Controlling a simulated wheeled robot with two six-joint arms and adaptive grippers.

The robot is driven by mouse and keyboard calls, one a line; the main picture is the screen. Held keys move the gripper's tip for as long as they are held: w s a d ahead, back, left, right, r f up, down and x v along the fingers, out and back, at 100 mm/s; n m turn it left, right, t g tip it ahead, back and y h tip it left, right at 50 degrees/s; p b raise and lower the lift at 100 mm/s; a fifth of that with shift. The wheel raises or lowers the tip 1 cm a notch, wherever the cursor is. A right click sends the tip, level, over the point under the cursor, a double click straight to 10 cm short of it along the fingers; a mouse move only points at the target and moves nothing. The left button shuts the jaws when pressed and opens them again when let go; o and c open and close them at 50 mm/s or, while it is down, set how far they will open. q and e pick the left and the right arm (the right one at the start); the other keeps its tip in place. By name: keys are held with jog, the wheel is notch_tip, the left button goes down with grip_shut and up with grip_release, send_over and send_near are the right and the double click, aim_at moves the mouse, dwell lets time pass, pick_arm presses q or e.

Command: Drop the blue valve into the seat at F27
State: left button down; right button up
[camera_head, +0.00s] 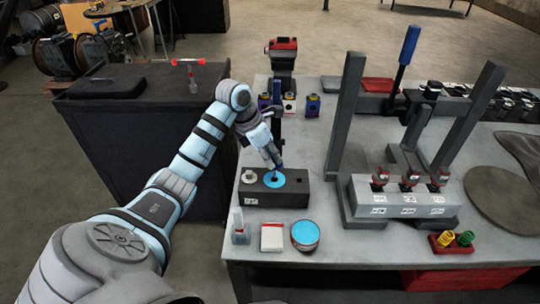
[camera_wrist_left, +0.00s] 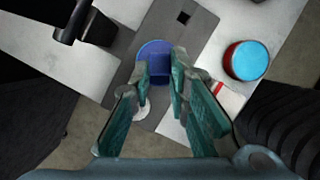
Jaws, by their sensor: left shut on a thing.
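My left gripper (camera_head: 277,166) is shut on a dark blue piece (camera_wrist_left: 158,70), which I take to be the blue valve. The gripper points down over a dark block (camera_head: 294,195) at the bench's near left. In the head view a light blue disc (camera_head: 273,181) shows on the block's top under the fingertips. In the wrist view a round blue face (camera_wrist_left: 153,47) shows just beyond the fingertips (camera_wrist_left: 161,72). I cannot tell whether the piece touches the block. A grey block (camera_head: 404,199) with several small labels stands to the right; F27 is not readable. My right gripper is not in view.
A blue-topped red tin (camera_head: 305,235), a white-and-red box (camera_head: 272,237) and a small bottle (camera_head: 240,228) stand along the front edge. A press frame (camera_head: 345,125) rises to the right. A red tray (camera_head: 452,243) holds springs. Bare bench lies between the tin and the press.

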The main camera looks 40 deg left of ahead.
pick_arm(q)
jog(key=shift+f, duration=0.15)
jog(key=shift+s+f+b, duration=0.1)
jog(key=shift+f+b, duration=0.3)
jog(key=shift+f, duration=0.05)
jog(key=shift+f, duration=0.1)
jog(key=shift+f+b, duration=0.4)
jog(key=shift+f, duration=0.1)
jog(key=shift+f, duration=0.15)
dwell(0.4)
jog(key=shift+f+b, duration=0.45)
jog(key=shift+f, duration=0.2)
jog(key=shift+f+b, duration=0.4)
jog(key=shift+f, duration=0.1)
dwell(0.4)
